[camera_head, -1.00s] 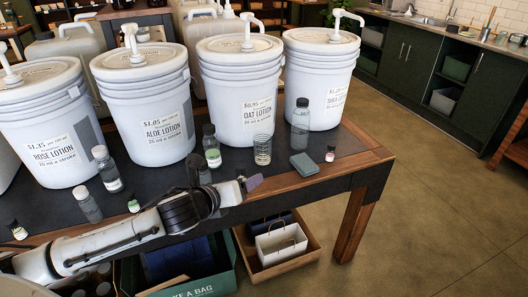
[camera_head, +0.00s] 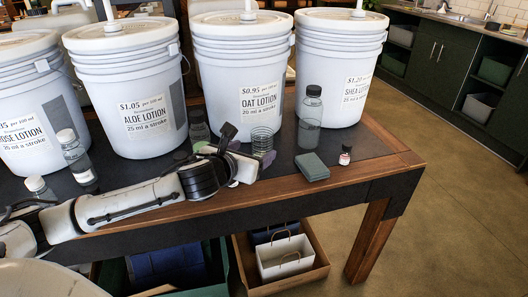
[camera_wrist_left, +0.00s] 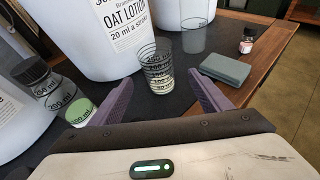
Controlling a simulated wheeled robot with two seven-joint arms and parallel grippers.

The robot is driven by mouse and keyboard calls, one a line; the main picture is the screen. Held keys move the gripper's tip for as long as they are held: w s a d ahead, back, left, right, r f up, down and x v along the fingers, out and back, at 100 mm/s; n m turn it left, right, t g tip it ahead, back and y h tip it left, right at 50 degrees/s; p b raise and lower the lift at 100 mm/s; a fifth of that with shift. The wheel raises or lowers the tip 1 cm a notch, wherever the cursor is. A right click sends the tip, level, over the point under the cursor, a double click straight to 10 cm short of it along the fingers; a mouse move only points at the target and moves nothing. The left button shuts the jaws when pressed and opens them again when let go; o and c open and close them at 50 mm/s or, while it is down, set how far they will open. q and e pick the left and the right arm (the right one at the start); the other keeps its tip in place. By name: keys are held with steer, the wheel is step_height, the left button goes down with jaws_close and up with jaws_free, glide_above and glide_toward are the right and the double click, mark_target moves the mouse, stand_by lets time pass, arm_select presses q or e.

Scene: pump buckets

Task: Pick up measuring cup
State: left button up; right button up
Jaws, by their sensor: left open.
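The measuring cup (camera_head: 262,143) is a small clear cup with dark graduation marks, standing upright on the table in front of the oat lotion bucket (camera_head: 240,75). In the left wrist view the cup (camera_wrist_left: 157,70) stands ahead of my left gripper (camera_wrist_left: 158,100), roughly centred between its two purple fingers. The gripper is open and empty, with the cup beyond the fingertips. In the head view my left gripper (camera_head: 254,162) is just in front of the cup and hides part of its base. My right gripper is not in view.
Several pump buckets line the back.

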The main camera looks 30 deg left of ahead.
mark_target(262, 144)
arm_select(q)
steer(key=b+x, duration=0.1)
steer(key=x, duration=0.8)
steer(key=shift+a+f+b, duration=0.1)
steer(key=shift+a+b, duration=0.1)
steer(key=shift+b, duration=0.1)
steer(key=shift+s, duration=0.1)
steer(key=shift+c, duration=0.4)
steer(key=c, duration=1.1)
